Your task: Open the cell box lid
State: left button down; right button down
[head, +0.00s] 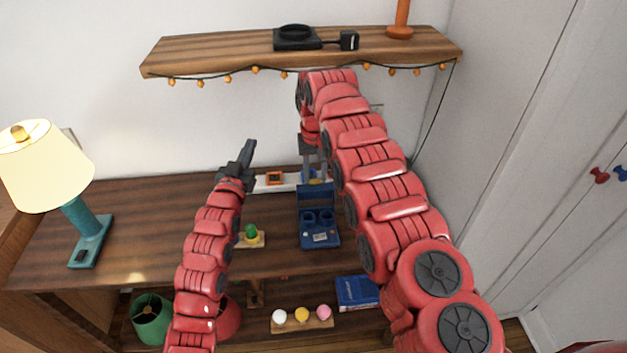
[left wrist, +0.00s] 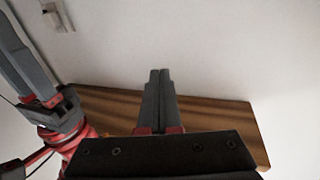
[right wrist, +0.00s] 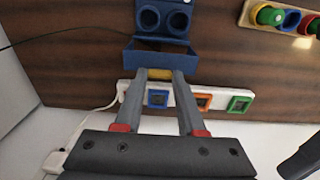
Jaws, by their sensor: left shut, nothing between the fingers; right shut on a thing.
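The blue cell box (head: 319,234) stands on the wooden desk, with two round wells (right wrist: 163,17) in its body. Its lid (head: 315,195) is raised at the back edge, standing up from the box; in the right wrist view the lid (right wrist: 160,57) shows between the wells and my fingers. My right gripper (head: 314,172) is shut on a yellow tab (right wrist: 160,74) at the lid's edge. The fingers are apart by the tab's width. My left gripper (head: 247,152) is shut and empty, raised left of the box; its fingers touch in the left wrist view (left wrist: 158,88).
A white power strip (right wrist: 215,101) with coloured sockets lies behind the box. A small stand with a green piece (head: 250,233) is left of it. A lamp (head: 83,225) stands at the left. A shelf (head: 220,55) hangs above. The desk between lamp and left arm is clear.

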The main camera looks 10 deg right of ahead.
jog(key=shift+f, duration=0.15)
pick_arm(q)
jog(key=d+m+g, duration=0.3)
jog(key=d+g, duration=0.3)
jog(key=d, duration=0.1)
jog(key=s+d+m+g+y, duration=0.1)
jog(key=s+d+m+g, duration=0.15)
jog(key=s+g, duration=0.5)
jog(key=m+t, duration=0.1)
jog(key=m, duration=0.7)
send_over(320, 185)
jog(key=s+a, duration=0.2)
jog(key=s, duration=0.1)
notch_tip(320, 185, down, 5)
jog(key=shift+w+f+h, duration=0.3)
jog(key=shift+f, duration=0.4)
